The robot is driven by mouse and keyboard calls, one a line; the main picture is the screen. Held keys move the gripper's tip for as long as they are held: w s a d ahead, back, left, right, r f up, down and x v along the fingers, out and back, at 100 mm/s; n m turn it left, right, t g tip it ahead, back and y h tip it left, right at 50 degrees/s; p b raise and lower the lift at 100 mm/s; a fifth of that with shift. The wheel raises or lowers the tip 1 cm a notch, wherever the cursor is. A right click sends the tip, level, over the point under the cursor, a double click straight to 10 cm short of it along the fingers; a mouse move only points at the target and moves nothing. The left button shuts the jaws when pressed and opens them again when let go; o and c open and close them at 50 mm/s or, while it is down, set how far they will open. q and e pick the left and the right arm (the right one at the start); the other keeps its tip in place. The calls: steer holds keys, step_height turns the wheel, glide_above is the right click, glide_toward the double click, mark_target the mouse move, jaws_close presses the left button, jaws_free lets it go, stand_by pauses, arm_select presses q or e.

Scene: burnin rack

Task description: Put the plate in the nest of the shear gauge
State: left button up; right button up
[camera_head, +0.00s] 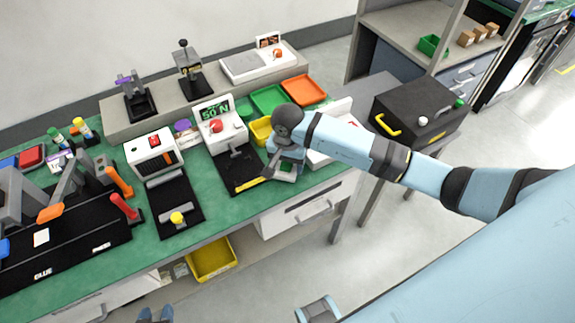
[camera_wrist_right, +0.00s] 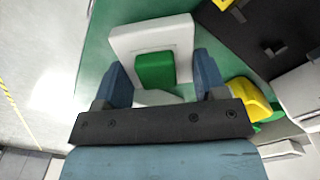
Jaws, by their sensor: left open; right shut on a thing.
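The shear gauge (camera_head: 213,118), a white unit with a "50 N" display and a red knob, stands on the bench behind its black base (camera_head: 236,183). The base also shows in the right wrist view (camera_wrist_right: 262,28), with a small dark block that may be the nest. My right gripper (camera_head: 284,163) is just right of that base, pointing down. In the right wrist view, my right gripper (camera_wrist_right: 160,80) is shut on a green piece (camera_wrist_right: 154,70), likely the plate, over a white block (camera_wrist_right: 150,32). My left gripper (camera_head: 156,314) is open and empty at the bottom edge.
A white device (camera_head: 151,150) with a black base stands left of the gauge. Yellow (camera_head: 260,130), green (camera_head: 268,100) and orange (camera_head: 305,90) trays lie behind my right gripper. A black fixture (camera_head: 70,240) fills the left bench. A yellow bin (camera_head: 212,259) sits below.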

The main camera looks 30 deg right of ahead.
steer(key=shift+f, duration=0.95)
steer(key=shift+f, duration=0.1)
steer(key=shift+f, duration=0.2)
steer(key=o, duration=0.6)
steer(key=shift+r, duration=0.15)
steer(key=shift+o, duration=0.2)
